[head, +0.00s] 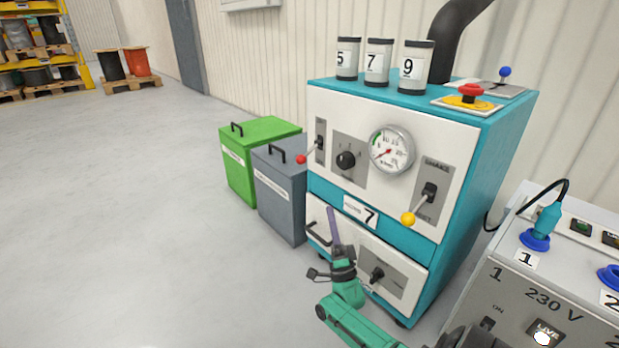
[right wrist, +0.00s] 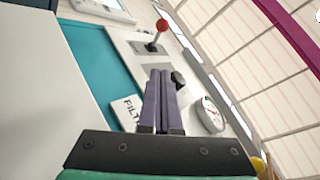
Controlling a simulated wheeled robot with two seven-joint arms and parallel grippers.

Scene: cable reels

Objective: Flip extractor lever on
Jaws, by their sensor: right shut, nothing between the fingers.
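The teal and white machine (head: 400,110) stands at the right in the head view. A red-knobbed lever (head: 301,159) juts out from a grey plate at the left of its front panel. A yellow-knobbed lever (head: 408,219) sits at the right of that panel, and a blue-knobbed lever (head: 505,72) is on top. I cannot read which one is the extractor lever. My right gripper (head: 331,212) is shut and empty, before the machine's lower front, below the red knob. In the right wrist view its purple fingers (right wrist: 163,75) point toward the red-knobbed lever (right wrist: 161,26), apart from it.
A black dial (head: 346,160) and a round gauge (head: 391,150) lie between the front levers. A drawer handle (head: 318,233) is close to my right gripper. Grey (head: 281,205) and green (head: 236,172) bins stand left of the machine. A 230 V box (head: 530,290) stands at right. The left floor is clear.

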